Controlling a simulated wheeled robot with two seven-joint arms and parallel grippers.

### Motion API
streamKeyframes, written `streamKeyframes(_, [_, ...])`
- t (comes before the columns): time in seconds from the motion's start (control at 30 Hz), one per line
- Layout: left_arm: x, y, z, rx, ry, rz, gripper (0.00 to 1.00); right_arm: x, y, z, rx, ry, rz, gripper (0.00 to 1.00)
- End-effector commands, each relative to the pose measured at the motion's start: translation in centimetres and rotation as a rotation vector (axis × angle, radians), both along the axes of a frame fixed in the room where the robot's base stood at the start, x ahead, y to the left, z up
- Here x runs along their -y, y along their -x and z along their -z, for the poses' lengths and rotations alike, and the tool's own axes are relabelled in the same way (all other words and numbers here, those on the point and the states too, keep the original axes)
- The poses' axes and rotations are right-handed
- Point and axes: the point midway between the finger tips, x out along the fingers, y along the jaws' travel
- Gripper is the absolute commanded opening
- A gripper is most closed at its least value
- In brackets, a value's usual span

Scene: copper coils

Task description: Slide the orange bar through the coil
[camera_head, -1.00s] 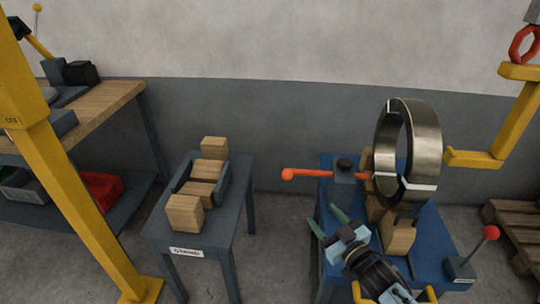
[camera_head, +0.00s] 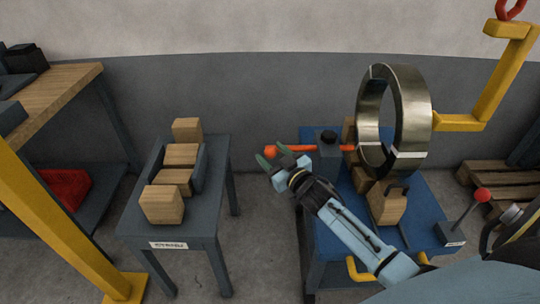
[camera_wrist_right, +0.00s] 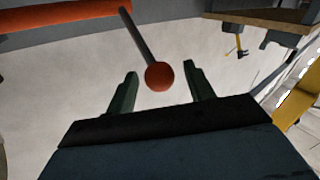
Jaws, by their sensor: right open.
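The orange bar (camera_head: 310,149) lies level in the head view, with a round knob at its left end, and runs right through a dark clamp towards the coil (camera_head: 412,115). The coil is an upright metal ring with a gap. My right gripper (camera_head: 273,157) is open, its green fingers at the bar's knob end. In the right wrist view, an orange ball (camera_wrist_right: 159,76) on a grey rod shows between the open fingers; I cannot tell whether they touch it. An orange bar (camera_wrist_right: 60,14) crosses that view's upper left. My left gripper is not in view.
The coil stands on wooden blocks (camera_head: 387,207) on a blue table (camera_head: 330,235). A red-knobbed lever (camera_head: 482,195) is at its right. A grey stand (camera_head: 205,227) with wooden blocks is left. A yellow hook arm (camera_head: 490,95) is near the coil. Open floor lies between stand and table.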

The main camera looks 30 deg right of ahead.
Motion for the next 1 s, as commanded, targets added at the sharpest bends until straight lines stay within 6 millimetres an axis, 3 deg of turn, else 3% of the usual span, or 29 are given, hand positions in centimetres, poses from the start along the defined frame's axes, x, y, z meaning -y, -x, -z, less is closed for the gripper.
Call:
streamKeyframes(0.2, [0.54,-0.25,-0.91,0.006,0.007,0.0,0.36,-0.01,-1.38,0.0,0.0,0.0,0.0,0.53])
streamKeyframes(0.47, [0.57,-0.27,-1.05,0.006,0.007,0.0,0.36,-0.02,-1.47,-0.04,-0.001,0.001,0.0,0.53])
streamKeyframes(0.87, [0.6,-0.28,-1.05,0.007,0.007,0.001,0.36,-0.02,-1.44,-0.03,0.0,0.001,0.0,0.03])
streamKeyframes(1.0, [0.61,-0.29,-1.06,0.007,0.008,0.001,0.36,-0.03,-1.44,-0.03,0.0,0.001,0.0,0.0])
